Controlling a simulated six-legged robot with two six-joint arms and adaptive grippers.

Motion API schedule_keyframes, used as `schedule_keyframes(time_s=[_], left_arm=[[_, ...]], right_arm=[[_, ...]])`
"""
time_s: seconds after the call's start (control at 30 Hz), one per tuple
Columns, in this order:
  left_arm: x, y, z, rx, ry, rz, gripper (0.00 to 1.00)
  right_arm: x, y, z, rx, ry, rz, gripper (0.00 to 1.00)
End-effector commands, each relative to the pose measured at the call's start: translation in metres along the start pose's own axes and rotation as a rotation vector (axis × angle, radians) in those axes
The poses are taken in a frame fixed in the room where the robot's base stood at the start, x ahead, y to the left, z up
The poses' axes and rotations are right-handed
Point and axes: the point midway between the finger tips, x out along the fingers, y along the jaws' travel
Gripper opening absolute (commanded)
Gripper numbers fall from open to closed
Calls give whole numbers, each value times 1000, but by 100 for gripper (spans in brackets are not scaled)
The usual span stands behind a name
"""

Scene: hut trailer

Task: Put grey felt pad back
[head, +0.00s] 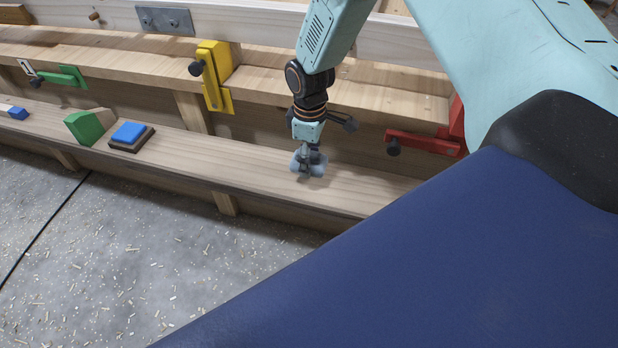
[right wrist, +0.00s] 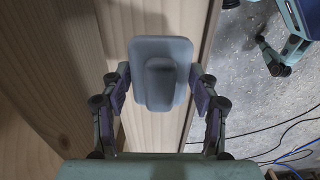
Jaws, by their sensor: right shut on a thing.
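My right gripper (head: 308,152) hangs pointing down over the lower wooden ledge in the head view. It is shut on the grey felt pad (head: 316,168). In the right wrist view the pad (right wrist: 144,57) is a rounded grey-blue slab with a raised block in its middle, held between the two fingers of my right gripper (right wrist: 160,85). The pad is at or just above the ledge; I cannot tell whether it touches it. My left gripper is not in view.
The lower wooden ledge (head: 255,176) is clear on both sides of the pad. To the left stand a blue block on a dark base (head: 130,134), and a green wedge (head: 85,127). Yellow (head: 213,77), green (head: 62,77) and red (head: 425,143) clamps sit along the upper beam.

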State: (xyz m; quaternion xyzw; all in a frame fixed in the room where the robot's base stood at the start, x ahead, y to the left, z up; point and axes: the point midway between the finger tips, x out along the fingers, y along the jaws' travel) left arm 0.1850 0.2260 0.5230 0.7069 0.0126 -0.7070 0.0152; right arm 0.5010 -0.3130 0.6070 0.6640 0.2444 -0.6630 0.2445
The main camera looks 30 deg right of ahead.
Motion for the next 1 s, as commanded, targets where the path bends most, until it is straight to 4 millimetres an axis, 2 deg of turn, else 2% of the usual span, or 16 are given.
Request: schedule_keyframes(time_s=[0.03,0.23,0.4,0.87,0.9,1.0], left_arm=[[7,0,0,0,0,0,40],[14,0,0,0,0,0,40],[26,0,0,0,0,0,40],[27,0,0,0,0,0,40],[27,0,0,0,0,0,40],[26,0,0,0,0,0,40]], right_arm=[[12,0,-1,-2,-1,1,31],[29,-1,-2,-3,0,1,31],[53,-1,-2,-1,0,1,31],[59,-1,-2,-1,0,1,31],[59,-1,-2,-1,1,1,63],[58,-1,-2,-1,1,1,72]])
